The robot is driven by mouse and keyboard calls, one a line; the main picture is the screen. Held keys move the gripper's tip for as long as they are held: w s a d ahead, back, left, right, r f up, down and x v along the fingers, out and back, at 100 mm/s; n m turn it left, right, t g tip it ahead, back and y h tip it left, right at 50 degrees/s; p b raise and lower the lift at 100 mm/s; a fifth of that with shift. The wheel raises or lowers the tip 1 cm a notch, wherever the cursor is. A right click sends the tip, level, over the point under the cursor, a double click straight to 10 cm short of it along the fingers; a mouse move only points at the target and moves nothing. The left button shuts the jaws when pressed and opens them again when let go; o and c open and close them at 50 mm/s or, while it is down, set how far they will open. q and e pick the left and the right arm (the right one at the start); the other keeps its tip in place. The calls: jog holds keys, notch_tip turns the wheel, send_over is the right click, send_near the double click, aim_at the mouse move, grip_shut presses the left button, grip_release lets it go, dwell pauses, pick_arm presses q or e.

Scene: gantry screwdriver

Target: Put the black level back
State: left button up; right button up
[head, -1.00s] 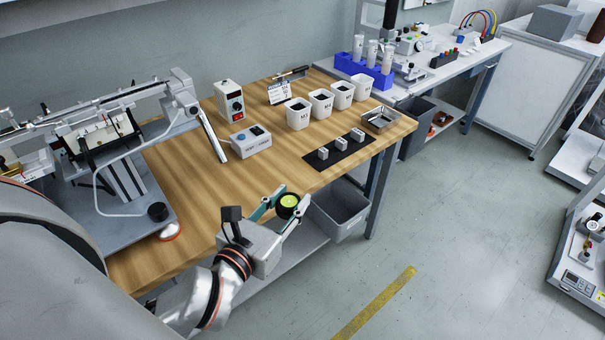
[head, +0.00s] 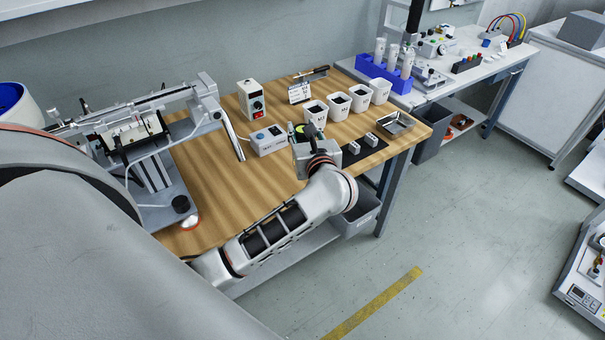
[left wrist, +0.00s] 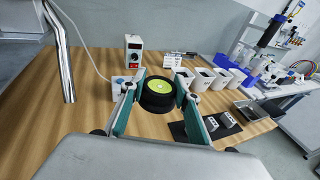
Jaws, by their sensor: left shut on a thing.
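The black level is a round black disc with a yellow-green face. In the left wrist view the level (left wrist: 158,96) sits between the two teal-padded fingers of my left gripper (left wrist: 157,90), which is shut on it. In the head view my left gripper (head: 301,134) is above the table near the mat's left end, and it hides most of the level. The face of the level is up and roughly flat. A black mat (left wrist: 196,140) with small grey-white blocks on it lies to the right of the held level in the left wrist view. My right gripper is not in view.
The wooden table (head: 215,175) has free room at its left middle. White cups (head: 316,112) stand in a row behind the mat. A white box (head: 268,140), a power unit (head: 251,99) and a metal tray (head: 397,124) stand nearby. The gantry (head: 140,140) is at left.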

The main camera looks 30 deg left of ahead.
pick_arm(q)
notch_tip(320, 180, down, 11)
jog(key=shift+f+b, duration=0.15)
jog(key=shift+b, duration=0.4)
notch_tip(320, 180, down, 4)
jog(key=shift+b, duration=0.3)
jog(key=shift+f, duration=0.15)
jog(key=shift+f, duration=0.15)
jog(key=o, duration=1.2)
jog(key=shift+o, duration=0.2)
